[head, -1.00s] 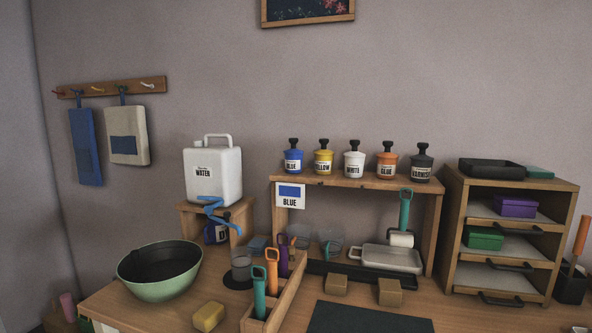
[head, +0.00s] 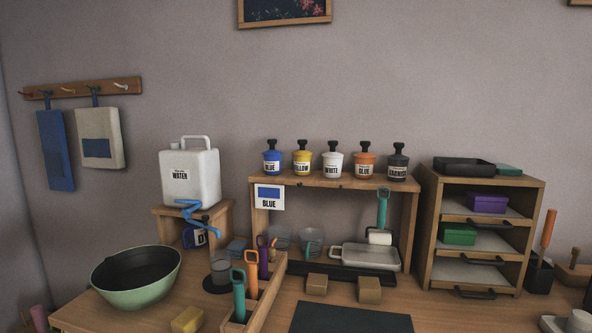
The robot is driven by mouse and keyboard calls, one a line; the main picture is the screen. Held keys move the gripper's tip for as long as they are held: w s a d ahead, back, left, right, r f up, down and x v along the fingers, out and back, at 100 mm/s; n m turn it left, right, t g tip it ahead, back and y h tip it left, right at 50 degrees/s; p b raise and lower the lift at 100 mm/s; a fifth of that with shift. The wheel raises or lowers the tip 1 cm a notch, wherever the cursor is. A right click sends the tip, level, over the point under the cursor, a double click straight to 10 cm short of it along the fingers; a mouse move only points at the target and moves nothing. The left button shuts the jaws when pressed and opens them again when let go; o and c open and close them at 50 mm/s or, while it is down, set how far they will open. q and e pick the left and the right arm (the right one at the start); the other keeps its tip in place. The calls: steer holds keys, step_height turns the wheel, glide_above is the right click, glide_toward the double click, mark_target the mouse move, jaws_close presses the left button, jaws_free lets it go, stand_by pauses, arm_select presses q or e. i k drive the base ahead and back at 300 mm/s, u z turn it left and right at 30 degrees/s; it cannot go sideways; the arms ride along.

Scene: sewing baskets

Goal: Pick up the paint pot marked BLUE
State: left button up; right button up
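The paint pot marked BLUE (head: 272,162) is blue with a white label and a black knobbed lid. It stands upright at the left end of the wooden shelf (head: 335,184). A yellow pot (head: 302,163), a white pot (head: 333,164), an orange pot (head: 365,165) and a dark VARNISH pot (head: 397,167) stand in a row to its right. A card reading BLUE (head: 269,197) hangs on the shelf front below the blue pot. Neither of my grippers shows in the head view.
A WATER container (head: 190,178) with a blue tap stands left of the shelf. A green bowl (head: 137,290), a wooden tool caddy (head: 262,305) and a yellow sponge (head: 187,320) are in front. A drawer unit (head: 425,240) stands right. The space above the pots is clear.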

mark_target(272, 164)
steer(key=z, duration=0.4)
steer(key=k, duration=0.55)
steer(key=z, duration=1)
steer(key=i, duration=1.1)
steer(key=u, duration=0.7)
